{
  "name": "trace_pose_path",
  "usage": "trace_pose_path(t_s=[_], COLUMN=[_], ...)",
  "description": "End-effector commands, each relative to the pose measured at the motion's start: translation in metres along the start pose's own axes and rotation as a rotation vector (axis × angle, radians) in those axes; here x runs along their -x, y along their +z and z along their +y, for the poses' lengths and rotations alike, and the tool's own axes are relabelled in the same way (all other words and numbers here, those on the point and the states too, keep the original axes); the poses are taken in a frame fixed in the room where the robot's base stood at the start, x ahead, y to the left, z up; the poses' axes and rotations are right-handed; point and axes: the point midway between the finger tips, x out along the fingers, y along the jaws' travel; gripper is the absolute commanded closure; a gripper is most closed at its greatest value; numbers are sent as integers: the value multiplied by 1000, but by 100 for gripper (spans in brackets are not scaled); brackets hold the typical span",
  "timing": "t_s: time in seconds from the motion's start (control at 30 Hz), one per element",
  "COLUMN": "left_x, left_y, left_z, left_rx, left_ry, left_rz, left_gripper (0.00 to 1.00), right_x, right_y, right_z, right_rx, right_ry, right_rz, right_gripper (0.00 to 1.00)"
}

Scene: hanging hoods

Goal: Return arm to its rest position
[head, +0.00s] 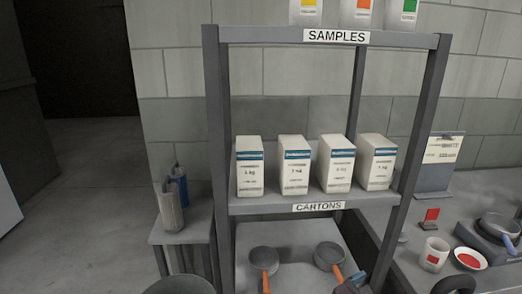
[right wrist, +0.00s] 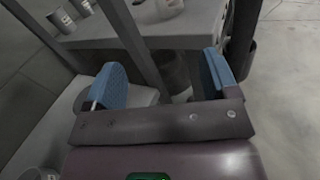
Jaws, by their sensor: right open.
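My right gripper (right wrist: 163,78) shows in the right wrist view. Its two blue-padded fingers are wide apart with nothing held between them. Beyond them are a grey post and a grey surface with pale containers near the top. In the head view a small dark and blue piece at the bottom edge, right of the pans, may be part of this gripper; I cannot tell. My left gripper does not show in either view.
A grey shelf rack (head: 300,206) holds several white cartons (head: 294,170). Two pans with orange handles (head: 264,262) sit below. At right, a counter holds a white mug (head: 433,254), a red-filled dish (head: 470,259) and a pot (head: 499,226). Open floor (head: 95,190) lies at left.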

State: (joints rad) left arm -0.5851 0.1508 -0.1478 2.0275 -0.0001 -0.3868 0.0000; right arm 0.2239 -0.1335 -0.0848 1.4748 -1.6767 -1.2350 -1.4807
Motion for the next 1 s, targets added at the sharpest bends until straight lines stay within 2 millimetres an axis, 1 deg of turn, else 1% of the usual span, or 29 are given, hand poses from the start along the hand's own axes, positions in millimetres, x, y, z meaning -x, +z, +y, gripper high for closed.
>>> trace_pose_path(t_s=[0.17,0.27,0.33,0.43,0.53,0.67,0.77,0.87,0.97,1.0], left_x=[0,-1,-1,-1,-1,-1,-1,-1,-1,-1], left_y=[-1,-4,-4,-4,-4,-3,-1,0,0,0], left_z=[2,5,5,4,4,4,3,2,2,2], left_rx=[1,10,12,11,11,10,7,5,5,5], left_ry=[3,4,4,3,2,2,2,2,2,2], left_rz=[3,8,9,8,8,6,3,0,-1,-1], left_gripper=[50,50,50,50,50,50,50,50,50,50], right_x=[1,4,6,12,19,32,42,53,65,70], right_y=[-13,-16,-18,-24,-30,-37,-42,-44,-46,-46], right_z=[17,32,42,46,44,31,15,-9,-39,-54], right_rx=[-314,-556,-750,-1016,-1261,-1558,-1767,-1959,-2129,-2184], right_ry=[78,119,142,147,125,60,-21,-125,-254,-309], right_rz=[137,261,366,525,685,890,1041,1182,1304,1344], right_gripper=[20,20,20,20,20,20,20,20,20,20])
